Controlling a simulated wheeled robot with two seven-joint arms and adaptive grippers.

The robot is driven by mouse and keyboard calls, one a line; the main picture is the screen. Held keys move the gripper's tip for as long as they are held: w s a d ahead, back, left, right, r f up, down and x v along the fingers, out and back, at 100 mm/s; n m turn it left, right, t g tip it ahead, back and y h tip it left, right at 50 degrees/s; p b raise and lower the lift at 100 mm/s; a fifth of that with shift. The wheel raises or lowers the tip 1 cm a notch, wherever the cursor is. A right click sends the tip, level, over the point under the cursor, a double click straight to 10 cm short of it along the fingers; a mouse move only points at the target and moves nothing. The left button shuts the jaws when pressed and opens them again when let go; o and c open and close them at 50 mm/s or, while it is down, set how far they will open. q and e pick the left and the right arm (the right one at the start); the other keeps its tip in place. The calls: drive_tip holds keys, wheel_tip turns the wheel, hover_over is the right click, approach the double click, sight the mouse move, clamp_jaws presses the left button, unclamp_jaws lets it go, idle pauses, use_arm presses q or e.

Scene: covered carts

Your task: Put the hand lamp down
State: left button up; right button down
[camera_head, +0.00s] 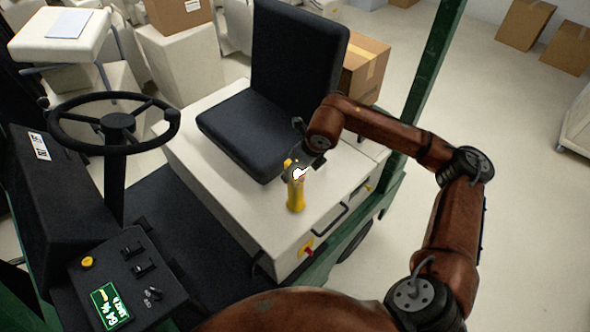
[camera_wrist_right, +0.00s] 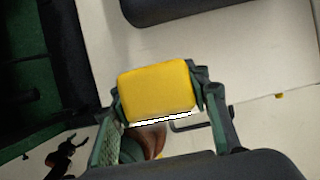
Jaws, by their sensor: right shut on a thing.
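The hand lamp (camera_head: 296,196) is yellow and stands upright at the front part of the white seat box (camera_head: 215,150), beside the black seat. I cannot tell whether its base touches the surface. My right gripper (camera_head: 300,170) is shut on the lamp near its top. In the right wrist view the lamp's yellow end (camera_wrist_right: 157,91) sits between the two fingers, with a bright white strip along its lower edge. My left gripper is not in view.
The black seat (camera_head: 255,125) stands behind the lamp. A steering wheel (camera_head: 115,122) and a control panel (camera_head: 125,270) are at the left. A green post (camera_head: 432,70) rises at the right. Cardboard boxes (camera_head: 365,68) stand behind.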

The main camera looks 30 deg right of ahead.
drive_tip(key=shift+f, duration=0.25)
drive_tip(key=shift+f+b, duration=0.15)
drive_tip(key=shift+b, duration=0.15)
drive_tip(key=c, duration=1.1)
unclamp_jaws()
drive_tip(key=shift+r, duration=0.5)
drive_tip(key=b+v, duration=0.1)
drive_tip(key=v, duration=1)
drive_tip(key=shift+s+r, duration=0.15)
drive_tip(key=shift+s, duration=0.1)
